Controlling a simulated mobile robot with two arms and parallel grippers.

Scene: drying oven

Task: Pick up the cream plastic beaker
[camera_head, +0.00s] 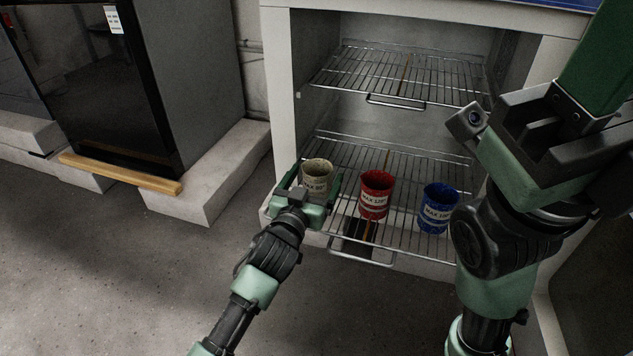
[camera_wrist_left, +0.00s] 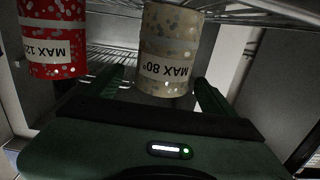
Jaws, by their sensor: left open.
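The cream speckled beaker (camera_head: 317,175), with a white label reading "MAX 80°", stands on the lower wire shelf of the oven, at its left front. It also shows in the left wrist view (camera_wrist_left: 168,45), where the picture is upside down. My left gripper (camera_head: 312,187) is open, with one finger on each side of the cream beaker. In the left wrist view its two green fingers (camera_wrist_left: 162,88) flank the beaker, and a gap shows beside it. I cannot tell whether either finger touches it. My right arm stands at the right, but its fingers do not show.
A red beaker (camera_head: 376,195) stands right of the cream one, and a blue beaker (camera_head: 438,208) stands further right, near my right arm. An upper wire shelf (camera_head: 400,75) is empty. The oven's left wall edge (camera_head: 282,90) is close to my left gripper.

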